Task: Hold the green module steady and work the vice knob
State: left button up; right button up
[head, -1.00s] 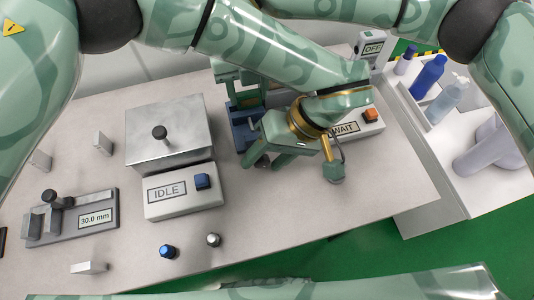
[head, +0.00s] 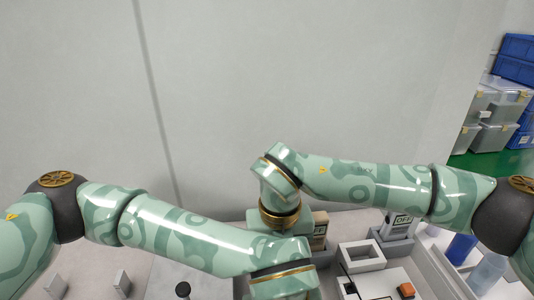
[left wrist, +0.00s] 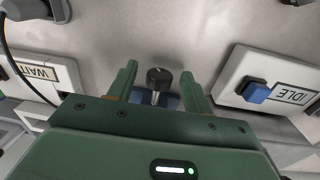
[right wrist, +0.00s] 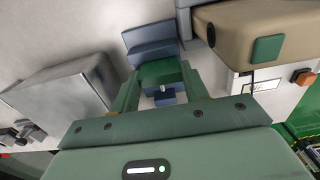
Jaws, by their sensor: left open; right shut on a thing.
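The green module (right wrist: 160,72) sits between the jaws of the blue vice (right wrist: 150,52) in the right wrist view. My right gripper (right wrist: 161,88) is shut on it, one finger at each side. The black vice knob (left wrist: 158,77) with its metal shaft shows in the left wrist view, with a little of the blue vice (left wrist: 170,101) below it. My left gripper (left wrist: 156,80) is open around the knob, with a gap on each side. In the head view my arms hide the module, knob and fingertips.
The IDLE box (left wrist: 275,82) and the WAIT box (left wrist: 40,75) flank my left gripper. A steel box (right wrist: 65,95) and a tan device (right wrist: 250,30) flank the vice.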

pick_arm(q)
notch_tip(320, 180, up, 21)
jog(key=w+n+g+h, duration=0.2)
jog(key=w+n+h, duration=0.1)
jog(key=h, duration=0.4)
jog(key=w+a+r+n+t+h, duration=0.2)
jog(key=w+a+r+n+h, duration=0.1)
jog(key=r+h, duration=0.4)
jog(key=shift+w+a+r+n+t, duration=0.35)
jog(key=shift+w+n, duration=0.35)
jog(key=shift+w, duration=0.65)
pick_arm(e)
jog(key=o, duration=1)
jog(key=shift+o, duration=0.2)
